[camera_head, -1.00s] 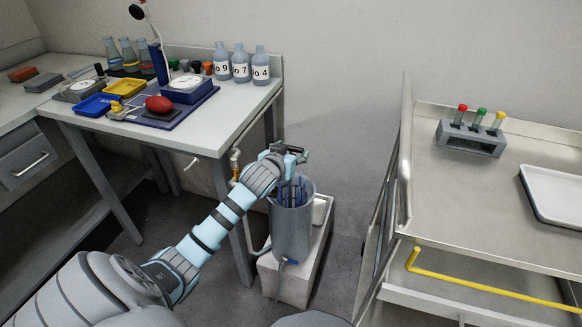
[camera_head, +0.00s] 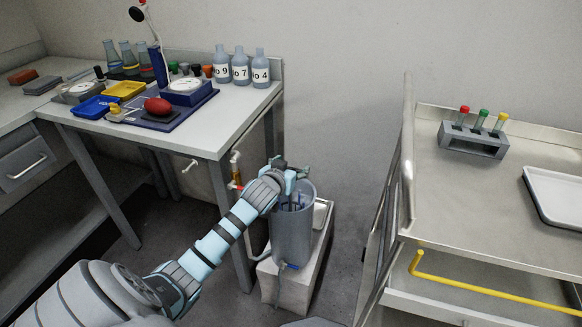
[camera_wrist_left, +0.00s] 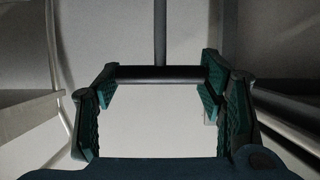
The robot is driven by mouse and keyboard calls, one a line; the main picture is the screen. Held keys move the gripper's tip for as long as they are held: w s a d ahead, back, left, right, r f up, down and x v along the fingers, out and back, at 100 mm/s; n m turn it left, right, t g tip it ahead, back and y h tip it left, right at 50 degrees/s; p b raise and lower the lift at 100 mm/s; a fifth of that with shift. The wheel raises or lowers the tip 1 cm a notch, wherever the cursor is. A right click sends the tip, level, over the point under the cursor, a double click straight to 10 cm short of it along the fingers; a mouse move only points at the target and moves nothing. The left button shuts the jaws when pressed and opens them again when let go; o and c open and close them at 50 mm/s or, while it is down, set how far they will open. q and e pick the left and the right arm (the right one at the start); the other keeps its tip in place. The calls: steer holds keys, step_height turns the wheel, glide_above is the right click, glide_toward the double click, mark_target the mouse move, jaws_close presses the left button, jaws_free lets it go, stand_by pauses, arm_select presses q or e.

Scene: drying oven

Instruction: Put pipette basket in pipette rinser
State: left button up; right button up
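The pipette rinser (camera_head: 292,240) is a grey upright cylinder with a blue fitting low on its front. The pipette basket (camera_head: 297,206) is inside it, with blue pipette tops showing just below the rim; its lower part is hidden by the cylinder wall. My left gripper (camera_head: 288,172) is over the rinser's mouth. In the left wrist view, the basket's dark handle bar (camera_wrist_left: 160,74) spans between the green pads of the left gripper (camera_wrist_left: 160,90), its ends appearing to touch them. My right gripper is not in view.
The rinser stands on a pale block (camera_head: 290,283). A bench (camera_head: 200,140) with bottles, flasks and a scale is to the left. A metal cart (camera_head: 475,185) with a tube rack (camera_head: 473,139) and a white tray (camera_head: 560,190) is to the right.

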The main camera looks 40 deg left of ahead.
arm_select(q)
steer(key=shift+o, duration=0.7)
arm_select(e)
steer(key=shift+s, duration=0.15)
arm_select(q)
steer(key=shift+r, duration=0.2)
steer(key=p+v, duration=0.4)
steer(key=v, duration=0.8)
steer(key=shift+r+p, duration=0.35)
steer(key=shift+p, duration=0.05)
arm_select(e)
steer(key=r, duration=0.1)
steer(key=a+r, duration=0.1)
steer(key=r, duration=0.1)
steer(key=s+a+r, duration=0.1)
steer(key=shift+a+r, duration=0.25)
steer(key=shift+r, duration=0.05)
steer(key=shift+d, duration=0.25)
